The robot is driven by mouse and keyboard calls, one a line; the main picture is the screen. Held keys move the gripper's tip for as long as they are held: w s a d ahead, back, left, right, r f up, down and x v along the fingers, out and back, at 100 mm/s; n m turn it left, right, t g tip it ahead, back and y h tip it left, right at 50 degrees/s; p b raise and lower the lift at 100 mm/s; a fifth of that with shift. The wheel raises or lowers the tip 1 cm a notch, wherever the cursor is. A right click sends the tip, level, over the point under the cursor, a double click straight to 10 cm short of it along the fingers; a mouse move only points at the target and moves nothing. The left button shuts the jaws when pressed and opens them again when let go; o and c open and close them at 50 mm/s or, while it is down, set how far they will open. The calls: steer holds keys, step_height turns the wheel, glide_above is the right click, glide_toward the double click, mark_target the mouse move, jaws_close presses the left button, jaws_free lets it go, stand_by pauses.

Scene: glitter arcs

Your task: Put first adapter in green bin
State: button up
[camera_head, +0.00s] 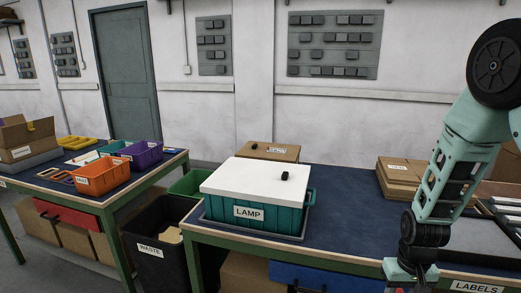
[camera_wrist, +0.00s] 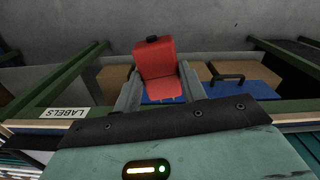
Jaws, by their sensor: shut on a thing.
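My gripper (camera_wrist: 158,92) is shut on a red block-like thing (camera_wrist: 157,66) with a small black cap, seen between the two grey fingers in the wrist view. I cannot tell whether it is the adapter. In the head view my arm hangs at the right over the table's front edge, with the fingers out of sight. A green bin (camera_head: 188,184) stands behind and left of the teal LAMP bin (camera_head: 222,213), partly hidden by it. A small black thing (camera_head: 285,176) lies on the white lid (camera_head: 250,181) of the LAMP bin; its kind is unclear.
The blue-topped table (camera_head: 340,215) is clear between the LAMP bin and my arm. Flat cardboard boxes (camera_head: 398,180) lie at the right. A black WASTE bin (camera_head: 146,262) stands between the tables. Orange (camera_head: 88,183) and purple (camera_head: 148,153) bins sit on the left table.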

steer(key=shift+n, duration=0.6)
steer(key=f, duration=0.3)
steer(key=a+f, duration=0.1)
steer(key=f, duration=0.1)
steer(key=shift+s+a, duration=0.1)
steer(key=shift+s, duration=0.2)
steer(key=shift+r, duration=0.1)
